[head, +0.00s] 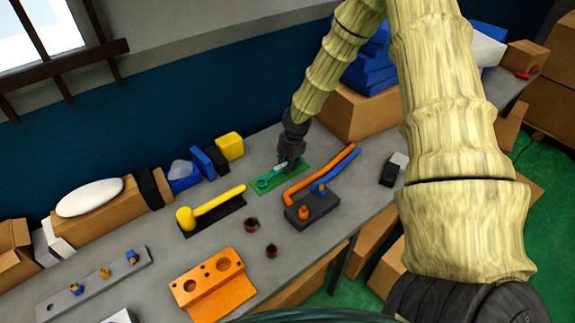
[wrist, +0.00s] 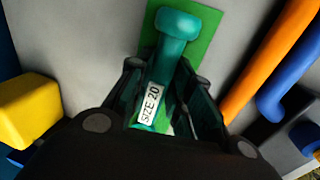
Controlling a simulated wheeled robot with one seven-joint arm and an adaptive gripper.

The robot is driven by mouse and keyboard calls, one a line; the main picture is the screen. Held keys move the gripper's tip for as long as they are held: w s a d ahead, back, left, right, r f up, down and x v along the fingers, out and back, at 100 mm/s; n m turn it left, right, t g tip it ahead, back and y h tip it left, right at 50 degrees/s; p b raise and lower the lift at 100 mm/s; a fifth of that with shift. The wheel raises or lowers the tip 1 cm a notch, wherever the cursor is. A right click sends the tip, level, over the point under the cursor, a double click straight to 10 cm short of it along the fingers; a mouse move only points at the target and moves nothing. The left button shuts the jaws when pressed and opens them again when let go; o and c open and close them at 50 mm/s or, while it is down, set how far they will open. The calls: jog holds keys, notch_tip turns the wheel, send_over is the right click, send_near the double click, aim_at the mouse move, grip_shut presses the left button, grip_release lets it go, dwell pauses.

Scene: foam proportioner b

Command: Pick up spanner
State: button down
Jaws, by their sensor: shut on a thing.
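The spanner (head: 263,181) is teal and lies along a green mat (head: 292,184) on the grey table. In the wrist view the spanner (wrist: 177,30) has a white label reading "SIZE 20", and the green mat (wrist: 208,22) shows beneath it. My gripper (head: 286,166) is down at the mat, with its fingers on both sides of the spanner's handle. In the wrist view my gripper (wrist: 165,92) is shut on the spanner near the label. The spanner's far end is hidden by the gripper. I cannot tell whether the spanner touches the mat.
A yellow mallet (head: 205,208) lies left of the mat. Orange and blue bent pipes (head: 322,174) and a dark block (head: 312,207) lie close on the right. An orange holed stand (head: 213,285) is nearer the front. Boxes (head: 352,108) stand behind.

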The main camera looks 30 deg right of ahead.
jog(key=shift+r+b, duration=0.6)
jog(key=shift+r, duration=1)
jog(key=s+a+b, duration=0.2)
jog(key=s+a, duration=0.1)
jog(key=a, duration=0.1)
jog(key=s+a+r+b, duration=0.1)
jog(key=s+a+b, duration=0.1)
jog(key=s+a, duration=0.2)
jog(key=s+a+b, duration=0.2)
jog(key=s+a, duration=0.1)
jog(key=s, duration=0.1)
jog(key=shift+a+r, duration=0.3)
jog(key=shift+a, duration=0.1)
jog(key=c, duration=1.9)
grip_release()
grip_shut()
